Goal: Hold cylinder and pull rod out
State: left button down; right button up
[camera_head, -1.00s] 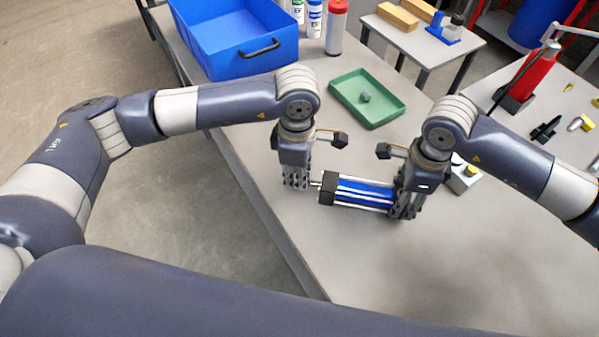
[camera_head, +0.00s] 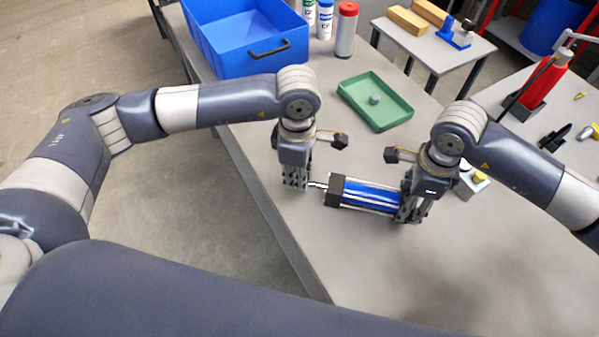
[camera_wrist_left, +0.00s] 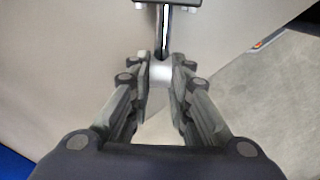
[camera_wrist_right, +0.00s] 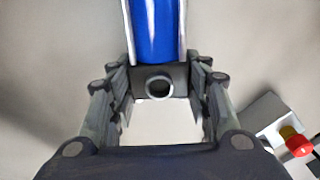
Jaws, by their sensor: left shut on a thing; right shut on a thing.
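A blue cylinder (camera_head: 365,195) with black end caps and silver tie rods lies level over the grey table. My right gripper (camera_head: 408,212) is shut on its right end cap, which shows between the fingers in the right wrist view (camera_wrist_right: 160,82). A thin silver rod (camera_head: 317,185) sticks out of the left end cap. My left gripper (camera_head: 295,182) is shut on the rod's outer end. In the left wrist view the rod (camera_wrist_left: 164,35) runs from the black cap to a light tip (camera_wrist_left: 160,72) between the fingers.
A green tray (camera_head: 350,100) with a small grey part (camera_head: 374,99) lies behind the cylinder. A blue bin (camera_head: 225,55) stands at the back left. The table front is clear.

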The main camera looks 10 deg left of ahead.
pick_arm(q)
jog(key=shift+a, duration=0.25)
pick_arm(e)
jog(key=shift+d, duration=0.15)
pick_arm(q)
jog(key=shift+a, duration=1.2)
dwell(0.4)
jog(key=c, duration=1.4)
grip_release()
